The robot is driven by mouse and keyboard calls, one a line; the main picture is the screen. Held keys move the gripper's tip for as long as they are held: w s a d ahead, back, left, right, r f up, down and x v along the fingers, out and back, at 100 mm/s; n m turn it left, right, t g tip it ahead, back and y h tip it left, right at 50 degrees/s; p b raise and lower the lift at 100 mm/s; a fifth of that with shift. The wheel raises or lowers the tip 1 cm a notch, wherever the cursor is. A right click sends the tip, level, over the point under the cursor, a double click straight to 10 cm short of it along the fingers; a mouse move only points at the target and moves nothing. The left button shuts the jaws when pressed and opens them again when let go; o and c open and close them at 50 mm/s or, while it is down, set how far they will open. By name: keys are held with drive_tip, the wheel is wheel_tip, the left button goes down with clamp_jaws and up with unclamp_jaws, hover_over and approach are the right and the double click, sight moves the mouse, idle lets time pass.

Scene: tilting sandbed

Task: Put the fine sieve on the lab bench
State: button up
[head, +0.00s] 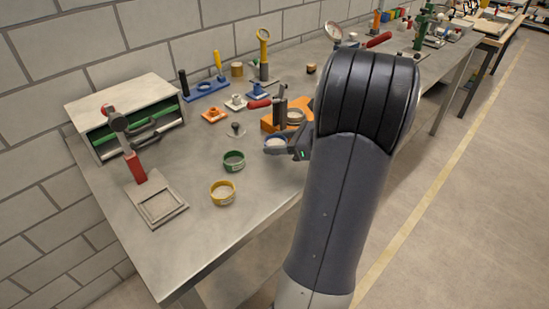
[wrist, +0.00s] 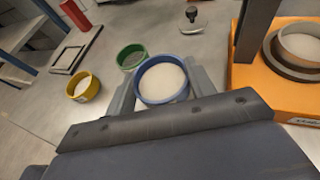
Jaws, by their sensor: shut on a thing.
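A round blue-rimmed sieve with a pale inside is between my gripper's fingers in the wrist view (wrist: 162,82); it also shows in the head view (head: 275,145). My gripper (wrist: 163,92) is shut on it, one finger on each side, and the sieve looks about level. My arm hides part of the gripper in the head view. The bench (head: 215,236) lies below; I cannot tell whether the sieve touches it. A green ring sieve (head: 234,161) and a yellow ring sieve (head: 222,193) stand on the bench to the left. No label tells which is fine.
An orange machine (wrist: 268,82) with a dark post and a pale-filled ring is right of my gripper. A small dark-handled tool (head: 236,130) stands behind the sieves. A red-handled stand (head: 158,203) and a drawer cabinet (head: 120,95) are at left. The bench's front left is clear.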

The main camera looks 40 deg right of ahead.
sight(278, 163)
drive_tip(key=shift+f, duration=2.2)
drive_tip(key=shift+f+b, duration=0.25)
drive_tip(key=shift+b, duration=0.05)
drive_tip(key=o, duration=1.1)
drive_tip(key=shift+r, duration=0.1)
drive_tip(key=shift+o, duration=0.2)
drive_tip(key=shift+r, duration=0.2)
drive_tip(key=v, duration=1.2)
